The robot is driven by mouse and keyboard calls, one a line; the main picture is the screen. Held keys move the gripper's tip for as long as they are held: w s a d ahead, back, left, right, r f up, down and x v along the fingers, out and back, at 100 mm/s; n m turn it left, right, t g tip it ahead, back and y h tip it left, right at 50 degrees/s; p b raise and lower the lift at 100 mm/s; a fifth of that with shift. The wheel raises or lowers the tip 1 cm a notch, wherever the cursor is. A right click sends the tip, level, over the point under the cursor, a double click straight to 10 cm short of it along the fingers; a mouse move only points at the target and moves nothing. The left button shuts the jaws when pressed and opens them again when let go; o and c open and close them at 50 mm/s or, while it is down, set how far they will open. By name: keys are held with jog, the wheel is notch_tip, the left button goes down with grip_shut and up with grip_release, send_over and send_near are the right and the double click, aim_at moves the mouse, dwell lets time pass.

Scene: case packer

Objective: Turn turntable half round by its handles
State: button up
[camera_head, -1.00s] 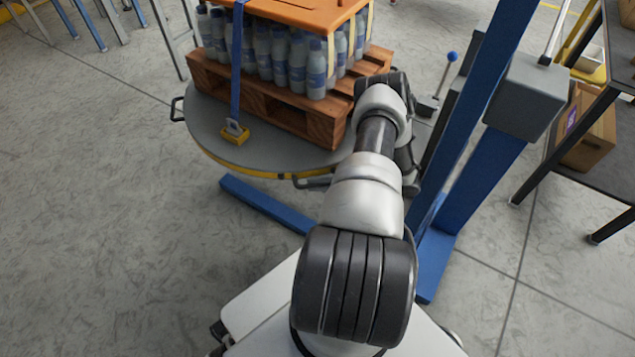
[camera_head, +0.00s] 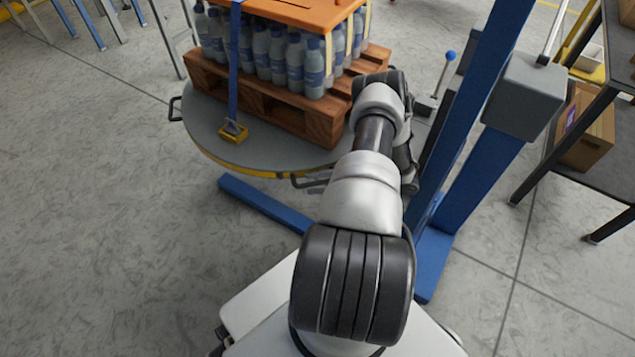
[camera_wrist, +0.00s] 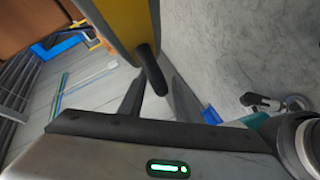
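The round grey turntable (camera_head: 205,125) has a yellow rim and carries a wooden pallet (camera_head: 262,105) of strapped bottles. One black handle (camera_head: 175,108) sticks out at its left. Another handle (camera_head: 311,181) is at its near edge, beside my arm. In the head view my arm reaches over the turntable's right side and hides my gripper. In the wrist view my gripper (camera_wrist: 158,98) has its two fingers apart. A dark handle bar (camera_wrist: 150,68) by a yellow surface (camera_wrist: 112,20) runs down between the fingers, with gaps visible on both sides.
A blue post (camera_head: 478,100) with a grey box (camera_head: 525,95) stands close at the arm's right. A blue floor leg (camera_head: 262,205) runs below the turntable. A dark shelf with a cardboard box (camera_head: 588,130) is at the right. The floor at left is clear.

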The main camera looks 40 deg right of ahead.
notch_tip(320, 180, up, 10)
jog(key=p, duration=0.3)
dwell(0.6)
